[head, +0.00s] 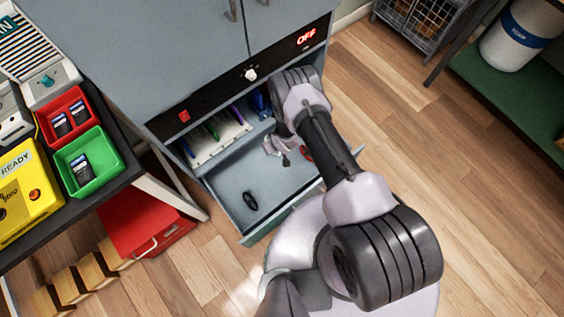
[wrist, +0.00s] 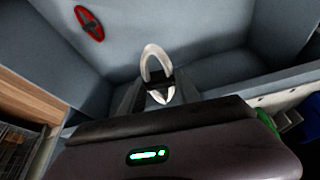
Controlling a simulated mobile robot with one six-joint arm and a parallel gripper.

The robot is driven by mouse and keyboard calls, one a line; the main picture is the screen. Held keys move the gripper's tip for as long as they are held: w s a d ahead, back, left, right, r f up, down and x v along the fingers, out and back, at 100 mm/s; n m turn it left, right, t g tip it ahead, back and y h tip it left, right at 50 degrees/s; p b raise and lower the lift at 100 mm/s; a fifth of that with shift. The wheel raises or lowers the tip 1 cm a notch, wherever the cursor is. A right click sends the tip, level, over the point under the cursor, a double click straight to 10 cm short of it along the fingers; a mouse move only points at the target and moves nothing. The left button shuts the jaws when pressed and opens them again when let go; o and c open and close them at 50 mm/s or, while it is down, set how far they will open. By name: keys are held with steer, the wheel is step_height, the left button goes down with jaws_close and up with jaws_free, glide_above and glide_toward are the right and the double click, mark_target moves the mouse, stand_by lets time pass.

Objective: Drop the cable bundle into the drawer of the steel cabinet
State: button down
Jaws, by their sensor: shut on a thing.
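A white looped cable bundle (wrist: 152,60) with a dark band at its middle sits between the fingers of my gripper (wrist: 158,92) in the wrist view. My gripper (head: 283,155) is shut on it, inside the open drawer (head: 228,180) of the steel cabinet (head: 165,50). The drawer's grey floor shows beneath the bundle. Whether the bundle touches the floor I cannot tell. In the head view my arm hides part of the drawer, and the held bundle is hard to make out.
A black loop (head: 250,201) and a red loop (head: 306,153) lie in the drawer; the red one also shows in the wrist view (wrist: 89,23). A back section holds pens (head: 214,131). A table with red (head: 68,116) and green (head: 90,163) bins stands left.

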steer(key=shift+f, duration=0.15)
steer(key=c, duration=0.8)
jaws_free()
steer(key=shift+d, duration=0.1)
steer(key=p+v, duration=0.9)
steer(key=v, duration=0.8)
steer(key=shift+r, duration=0.25)
